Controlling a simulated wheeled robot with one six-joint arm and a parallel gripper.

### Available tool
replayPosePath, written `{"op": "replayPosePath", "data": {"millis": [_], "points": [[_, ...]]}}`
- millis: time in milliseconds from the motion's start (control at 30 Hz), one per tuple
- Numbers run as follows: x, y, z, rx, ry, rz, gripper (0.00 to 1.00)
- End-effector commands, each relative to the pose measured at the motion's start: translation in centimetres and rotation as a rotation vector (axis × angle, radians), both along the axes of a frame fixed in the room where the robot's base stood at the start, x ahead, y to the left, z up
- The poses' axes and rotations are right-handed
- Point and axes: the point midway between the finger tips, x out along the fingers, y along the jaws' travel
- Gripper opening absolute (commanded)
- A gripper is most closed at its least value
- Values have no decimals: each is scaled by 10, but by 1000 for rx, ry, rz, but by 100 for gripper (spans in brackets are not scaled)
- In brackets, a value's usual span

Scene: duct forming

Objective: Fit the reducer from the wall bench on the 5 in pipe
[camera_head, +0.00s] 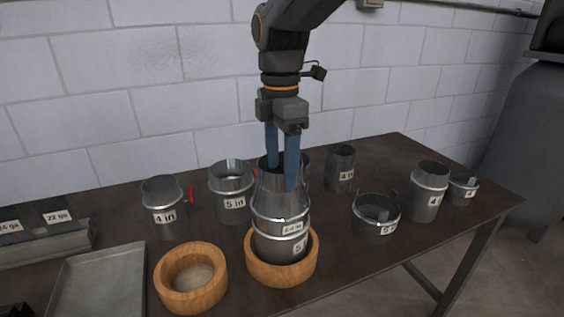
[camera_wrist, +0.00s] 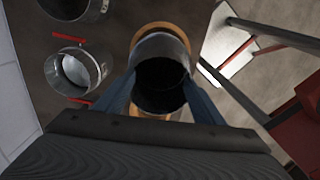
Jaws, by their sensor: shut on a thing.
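My gripper (camera_head: 282,172) points down with its blue fingers at the top of the metal reducer (camera_head: 281,207), shut on it. The reducer narrows towards the top and carries a small label. It sits on or right over the 5 in pipe (camera_head: 283,246); whether it is fully seated I cannot tell. The pipe stands upright in a wooden ring (camera_head: 255,271) near the bench front. In the wrist view the reducer's open dark mouth (camera_wrist: 160,84) lies between the fingers (camera_wrist: 160,95).
The dark bench (camera_head: 340,238) also holds an empty wooden ring (camera_head: 167,292), a 4 in piece (camera_head: 164,216) with a red handle, another 5 in piece (camera_head: 231,200), several metal fittings at right, and a grey tray (camera_head: 95,285) at left. A block-brick wall stands behind.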

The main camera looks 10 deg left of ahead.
Motion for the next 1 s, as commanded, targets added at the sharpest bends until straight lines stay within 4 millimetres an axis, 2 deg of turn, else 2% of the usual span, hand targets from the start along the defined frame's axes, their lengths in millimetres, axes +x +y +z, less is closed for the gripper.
{"op": "replayPosePath", "data": {"millis": [67,100,200,567,1000], "points": [[0,0,-1,0,0,0,21],[0,0,-1,0,0,0,67],[0,0,-1,0,0,0,84],[0,0,3,0,0,0,84],[2,0,66,1,-2,0,84]]}}
